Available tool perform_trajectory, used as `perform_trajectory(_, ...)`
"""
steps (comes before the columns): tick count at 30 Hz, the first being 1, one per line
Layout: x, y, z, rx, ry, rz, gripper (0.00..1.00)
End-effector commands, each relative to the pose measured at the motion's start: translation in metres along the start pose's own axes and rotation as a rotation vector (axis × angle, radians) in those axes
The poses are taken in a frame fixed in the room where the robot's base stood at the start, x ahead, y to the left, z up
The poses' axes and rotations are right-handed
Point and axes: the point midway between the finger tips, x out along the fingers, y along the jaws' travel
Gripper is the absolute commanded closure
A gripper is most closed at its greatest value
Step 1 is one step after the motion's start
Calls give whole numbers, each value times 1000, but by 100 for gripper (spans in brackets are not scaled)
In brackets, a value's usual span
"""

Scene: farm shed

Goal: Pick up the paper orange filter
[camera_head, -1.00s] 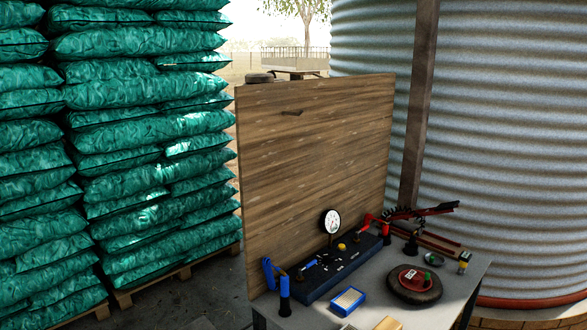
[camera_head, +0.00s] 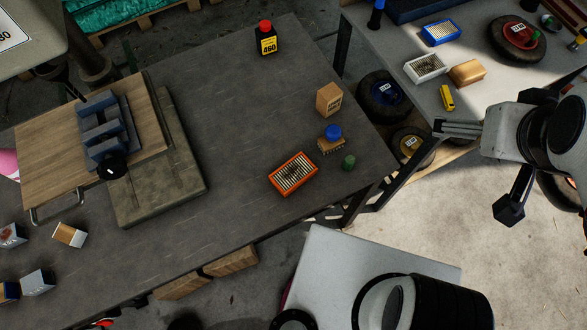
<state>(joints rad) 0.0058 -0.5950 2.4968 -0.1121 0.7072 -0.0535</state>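The orange filter (camera_head: 293,174) is a rectangular block with an orange frame and pale pleats. It lies flat on the dark workbench (camera_head: 235,120), near its right front edge, with nothing touching it from above. My arm reaches in at the right edge of the picture, over the pale floor and well right of the filter. Dark, jointed parts of my gripper (camera_head: 512,190) show there, beside the white and black arm links. I cannot make out both fingertips or how far apart they are. I see nothing held.
Near the filter stand a green cylinder (camera_head: 348,162), a blue-topped part (camera_head: 333,134) and a cardboard box (camera_head: 329,99). A yellow-labelled bottle (camera_head: 266,38) stands farther back. A wooden board with a blue-grey clamp (camera_head: 105,130) is left. The bench middle is clear.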

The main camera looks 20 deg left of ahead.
Motion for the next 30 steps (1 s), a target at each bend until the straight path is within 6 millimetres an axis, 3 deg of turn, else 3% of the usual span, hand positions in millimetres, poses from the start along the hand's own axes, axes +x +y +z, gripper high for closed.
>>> perform_trajectory(15,83,16,-59,-307,67,64,0)
perform_trajectory(30,167,-11,-90,-622,158,4,0)
